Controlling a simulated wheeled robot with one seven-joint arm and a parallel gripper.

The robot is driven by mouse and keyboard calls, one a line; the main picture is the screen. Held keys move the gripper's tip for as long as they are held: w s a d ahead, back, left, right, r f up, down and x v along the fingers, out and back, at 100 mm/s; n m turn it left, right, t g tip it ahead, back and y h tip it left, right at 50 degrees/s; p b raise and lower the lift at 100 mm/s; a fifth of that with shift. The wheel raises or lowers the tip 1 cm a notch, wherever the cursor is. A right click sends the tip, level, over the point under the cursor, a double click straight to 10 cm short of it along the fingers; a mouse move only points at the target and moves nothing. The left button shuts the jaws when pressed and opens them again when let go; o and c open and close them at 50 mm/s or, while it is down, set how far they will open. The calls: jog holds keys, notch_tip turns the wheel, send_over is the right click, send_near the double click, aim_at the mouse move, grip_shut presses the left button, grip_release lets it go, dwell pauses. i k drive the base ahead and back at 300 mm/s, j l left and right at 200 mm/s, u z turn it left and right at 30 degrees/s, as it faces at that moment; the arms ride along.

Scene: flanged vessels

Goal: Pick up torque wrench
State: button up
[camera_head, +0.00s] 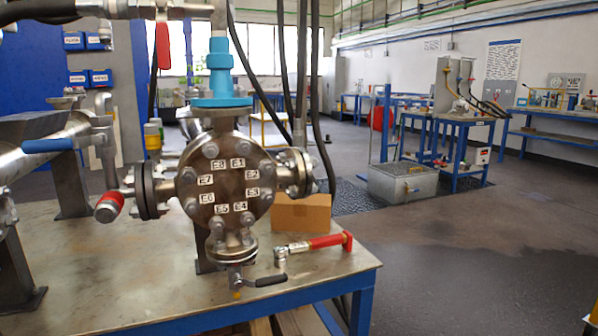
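A torque wrench (325,241) with a red handle and a silver head lies on the metal-topped workbench (120,285), near its right edge. Its head points left and its red grip end points right, close to the bench edge. It lies to the right of the lower flange of the flanged vessel (228,182). The vessel's round face carries bolts labelled E1 to E8. My gripper is not in view.
A cardboard box (302,213) stands behind the wrench. A black-handled valve (258,281) hangs below the vessel, left of the wrench. Black hoses (315,110) hang behind the vessel. Open floor (480,235) lies to the right of the bench.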

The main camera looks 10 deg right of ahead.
aim_at(345, 238)
jog(key=i+l+z, duration=0.3)
jog(key=i, duration=0.25)
jog(key=i+z, duration=0.25)
jog(key=i, duration=0.35)
